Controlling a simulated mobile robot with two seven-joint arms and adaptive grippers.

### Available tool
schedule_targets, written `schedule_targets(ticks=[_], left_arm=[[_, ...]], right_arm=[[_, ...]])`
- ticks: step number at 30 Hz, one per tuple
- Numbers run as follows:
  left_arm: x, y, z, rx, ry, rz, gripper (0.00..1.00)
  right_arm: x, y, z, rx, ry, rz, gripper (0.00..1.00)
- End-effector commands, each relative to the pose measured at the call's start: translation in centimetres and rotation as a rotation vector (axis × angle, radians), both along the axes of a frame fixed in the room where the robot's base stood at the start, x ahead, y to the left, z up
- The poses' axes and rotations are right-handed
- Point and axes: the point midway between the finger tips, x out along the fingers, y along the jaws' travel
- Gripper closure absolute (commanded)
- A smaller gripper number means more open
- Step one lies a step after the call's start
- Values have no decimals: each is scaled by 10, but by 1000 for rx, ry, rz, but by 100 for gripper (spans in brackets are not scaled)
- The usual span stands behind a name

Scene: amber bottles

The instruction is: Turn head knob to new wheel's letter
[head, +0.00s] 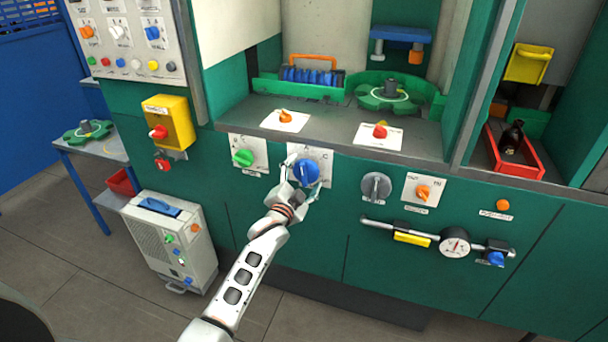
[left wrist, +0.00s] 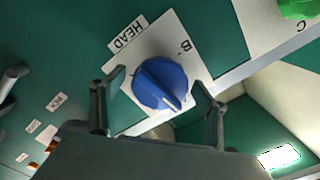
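The blue head knob (head: 306,172) sits on a white plate on the green machine front. In the left wrist view the knob (left wrist: 160,83) has a HEAD label (left wrist: 128,35) beside it and a letter B on its plate; its pale pointer line faces the lower right. My left gripper (head: 304,176) is at the knob, with one finger on either side. The fingers look apart from the knob's sides, with small gaps. One green star-shaped wheel (head: 388,97) lies inside the machine; another (head: 88,131) lies on the side table. My right gripper is not in view.
A green knob (head: 243,157) is just left of the blue one, and a grey knob (head: 376,186) to its right. A gauge (head: 454,243) on a bar sticks out at lower right. A grey cabinet (head: 170,238) stands on the floor at left.

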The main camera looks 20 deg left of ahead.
Motion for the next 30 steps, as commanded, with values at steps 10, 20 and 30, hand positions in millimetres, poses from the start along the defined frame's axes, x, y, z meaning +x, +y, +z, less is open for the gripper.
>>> schedule_targets(ticks=[10, 20, 30], left_arm=[[-7, 1, -1, 1, 0, 0, 26], [-65, 2, -1, 0, 1, -1, 26], [-114, 4, 0, 1, 0, 0, 26]], right_arm=[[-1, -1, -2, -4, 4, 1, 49], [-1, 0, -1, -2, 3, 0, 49], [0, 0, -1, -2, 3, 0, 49]])
